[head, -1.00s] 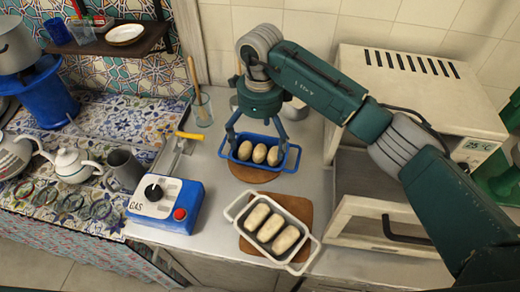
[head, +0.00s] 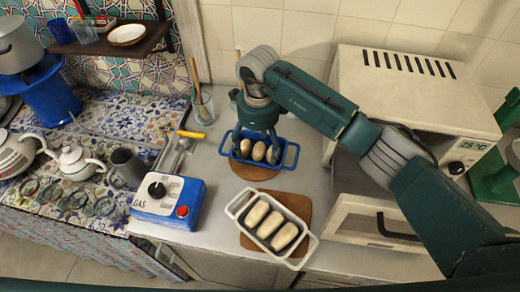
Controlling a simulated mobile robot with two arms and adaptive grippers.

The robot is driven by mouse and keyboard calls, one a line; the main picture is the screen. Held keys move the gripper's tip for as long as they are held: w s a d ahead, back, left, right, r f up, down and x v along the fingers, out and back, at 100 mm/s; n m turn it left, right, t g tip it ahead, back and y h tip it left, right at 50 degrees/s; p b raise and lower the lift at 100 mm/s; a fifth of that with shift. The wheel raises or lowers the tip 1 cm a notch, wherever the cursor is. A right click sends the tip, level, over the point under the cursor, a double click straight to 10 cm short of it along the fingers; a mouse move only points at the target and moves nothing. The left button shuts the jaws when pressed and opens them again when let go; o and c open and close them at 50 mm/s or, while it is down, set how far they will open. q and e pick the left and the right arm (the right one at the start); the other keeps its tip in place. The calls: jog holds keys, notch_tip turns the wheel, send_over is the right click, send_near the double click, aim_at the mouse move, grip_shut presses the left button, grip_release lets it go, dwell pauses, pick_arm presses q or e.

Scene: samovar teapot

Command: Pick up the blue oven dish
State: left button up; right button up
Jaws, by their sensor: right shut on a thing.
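The blue oven dish (head: 282,164) holds three pale loaves (head: 259,151) and has a loop handle at each end. It is at a round wooden board (head: 251,172) on the grey counter; I cannot tell whether it is lifted off it. My right gripper (head: 257,146) comes down over the dish from behind, its fingers shut on it. The gripper body and fingers hide the dish's back wall and part of the loaves, so the exact contact is hidden. My left gripper is out of view.
A white dish (head: 238,213) with three loaves sits on a wooden board (head: 296,203) in front. A blue gas box (head: 150,211) stands at left. The oven (head: 420,105) at right has its door (head: 375,222) open. A glass (head: 203,112) stands behind.

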jog(key=shift+s+f, duration=0.2)
jog(key=shift+f, duration=0.15)
